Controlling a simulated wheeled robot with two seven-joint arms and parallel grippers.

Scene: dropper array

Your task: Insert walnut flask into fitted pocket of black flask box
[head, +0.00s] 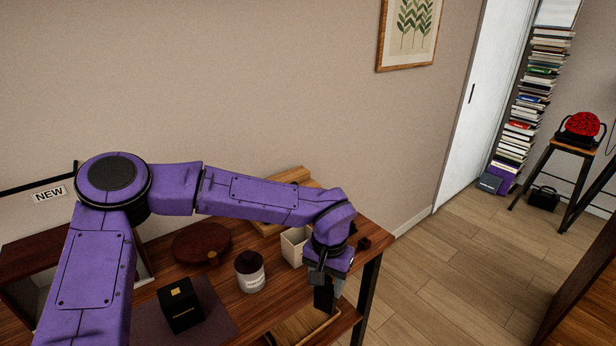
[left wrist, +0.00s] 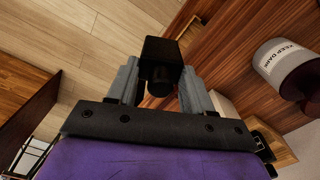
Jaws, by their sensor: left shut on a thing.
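My left gripper (head: 324,283) is shut on a dark, nearly black block-shaped thing (head: 323,297) and holds it above the right end of the wooden table. In the left wrist view the dark thing (left wrist: 161,60) has a boxy body and a round neck or cap between the fingers. I cannot tell from its colour whether it is the walnut flask. A black box (head: 181,311) with gold marks on its face stands on a dark mat, left of the gripper. No pocket can be made out in it. My right gripper is not in view.
A white jar (head: 250,277) with a dark lid stands between the black box and the gripper. A cream container (head: 293,247) is just behind the gripper. A flat reddish-brown round thing (head: 200,242) lies towards the wall. A shallow wooden tray (head: 304,326) lies below the gripper.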

